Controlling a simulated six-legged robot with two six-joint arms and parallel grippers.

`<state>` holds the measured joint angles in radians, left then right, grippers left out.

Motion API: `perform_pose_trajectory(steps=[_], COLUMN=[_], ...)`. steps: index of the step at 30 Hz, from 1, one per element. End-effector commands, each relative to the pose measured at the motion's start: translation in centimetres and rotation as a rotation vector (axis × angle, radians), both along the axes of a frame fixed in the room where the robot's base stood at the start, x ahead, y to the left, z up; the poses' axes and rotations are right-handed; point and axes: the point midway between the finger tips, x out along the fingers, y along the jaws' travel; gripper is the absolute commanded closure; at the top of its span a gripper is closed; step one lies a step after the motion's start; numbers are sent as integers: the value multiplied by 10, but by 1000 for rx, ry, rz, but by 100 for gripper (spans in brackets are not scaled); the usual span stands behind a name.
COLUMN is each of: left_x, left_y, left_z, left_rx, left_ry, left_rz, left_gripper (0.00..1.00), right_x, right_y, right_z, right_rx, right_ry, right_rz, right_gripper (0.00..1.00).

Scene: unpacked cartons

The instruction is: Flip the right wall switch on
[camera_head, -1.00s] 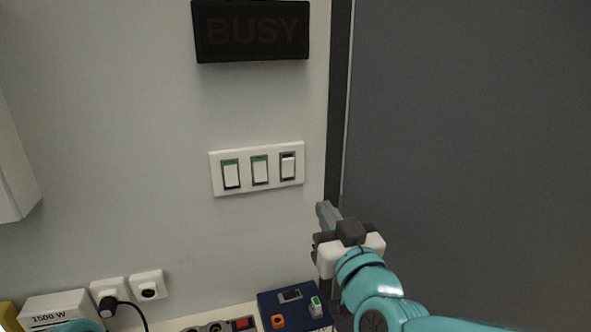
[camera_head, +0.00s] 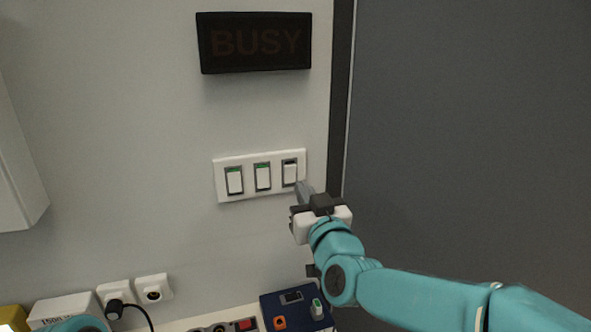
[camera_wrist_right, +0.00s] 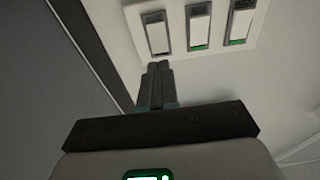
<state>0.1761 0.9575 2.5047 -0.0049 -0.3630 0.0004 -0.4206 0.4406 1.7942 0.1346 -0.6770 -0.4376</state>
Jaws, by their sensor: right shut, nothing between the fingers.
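A white wall plate (camera_head: 220,182) carries three rocker switches. The right switch (camera_head: 290,173) shows a dark strip at its top and no green, while the left switch (camera_head: 235,181) and middle switch (camera_head: 263,177) show green there. In the right wrist view the picture is turned over, so the right switch (camera_wrist_right: 157,37) is at the left. My right gripper (camera_head: 300,186) is shut and empty, its fingertips at the lower edge of the right switch; I cannot tell if they touch. It also shows in the right wrist view (camera_wrist_right: 159,66). My left gripper is out of view.
A dark BUSY sign (camera_head: 254,42) hangs unlit above the plate. A grey panel (camera_head: 470,130) with a dark edge strip stands at the right. Sockets (camera_head: 153,288) with a plugged cable and a blue box (camera_head: 296,308) are below. The wall around the plate is clear.

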Motion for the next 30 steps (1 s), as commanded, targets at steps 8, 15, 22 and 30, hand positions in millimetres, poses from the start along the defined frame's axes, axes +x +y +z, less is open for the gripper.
perform_pose_trajectory(steps=[8, 15, 22, 30], left_x=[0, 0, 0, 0], left_y=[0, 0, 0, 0], left_z=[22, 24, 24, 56], left_rx=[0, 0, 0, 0], left_ry=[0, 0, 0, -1], left_rz=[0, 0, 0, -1], left_gripper=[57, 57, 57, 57], right_x=[43, 53, 53, 61], right_y=[14, 17, 17, 19], right_z=[8, 7, 7, 16], right_rx=[-1, 0, 0, -27], right_ry=[0, -1, -1, 85], right_rz=[-1, 0, 0, -2], right_gripper=[100, 100, 100, 100])
